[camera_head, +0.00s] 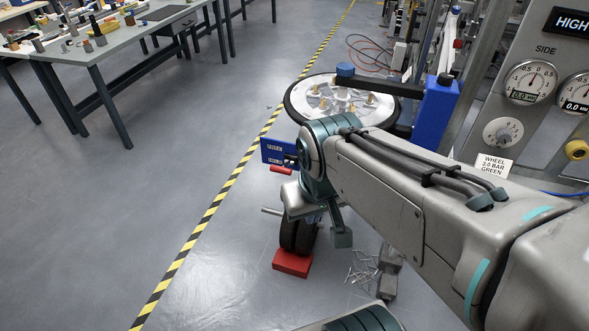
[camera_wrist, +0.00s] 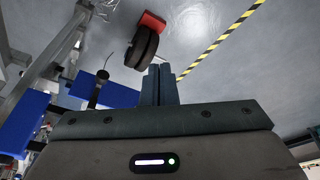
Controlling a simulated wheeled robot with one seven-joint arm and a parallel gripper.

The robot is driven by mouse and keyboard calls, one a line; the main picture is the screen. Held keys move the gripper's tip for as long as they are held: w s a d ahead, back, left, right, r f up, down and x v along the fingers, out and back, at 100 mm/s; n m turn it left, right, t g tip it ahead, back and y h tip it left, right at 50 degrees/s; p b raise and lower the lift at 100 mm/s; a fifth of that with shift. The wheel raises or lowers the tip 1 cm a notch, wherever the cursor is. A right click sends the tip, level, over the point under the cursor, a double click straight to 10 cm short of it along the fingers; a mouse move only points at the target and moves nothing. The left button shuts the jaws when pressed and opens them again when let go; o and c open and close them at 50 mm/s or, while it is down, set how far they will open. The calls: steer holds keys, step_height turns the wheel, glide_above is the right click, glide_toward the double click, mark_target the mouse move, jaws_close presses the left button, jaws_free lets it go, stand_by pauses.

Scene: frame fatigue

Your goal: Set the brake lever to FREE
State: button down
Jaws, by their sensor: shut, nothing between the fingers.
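A small blue plate with white lettering (camera_head: 273,151) stands left of my wrist in the head view; its words are too small to read. A short red handle-like piece (camera_head: 281,169) shows just below it; I cannot tell for sure that this is the brake lever, or its setting. My gripper's fingers (camera_wrist: 159,85) are shut together and empty in the wrist view. Beyond their tips is a black wheel (camera_wrist: 142,48); it also shows below my arm in the head view (camera_head: 298,236). My wrist and arm hide much of the mechanism around the wheel.
A red block (camera_head: 292,263) lies against the wheel on the floor. A round tray (camera_head: 300,98) and a blue upright block (camera_head: 435,107) stand behind my arm. A gauge panel (camera_head: 535,125) is at right, a workbench (camera_head: 140,45) at upper left. Floor at left is clear.

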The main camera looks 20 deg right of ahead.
steer(key=d+f+g+h+b, duration=0.2)
steer(key=f+b, duration=0.1)
steer(key=f, duration=0.3)
steer(key=d+f+g+h+b, duration=0.2)
steer(key=d+f+h+b, duration=0.1)
steer(key=f, duration=0.3)
steer(key=n+t+h+b, duration=0.8)
steer(key=n+t+b, duration=0.3)
steer(key=t+b, duration=0.6)
glide_toward(285, 166)
steer(key=w+d+t+p, duration=0.1)
steer(key=w+d+r+t+p, duration=0.1)
steer(key=p, duration=0.1)
steer(key=shift+w+r, duration=0.15)
steer(key=shift+w, duration=0.15)
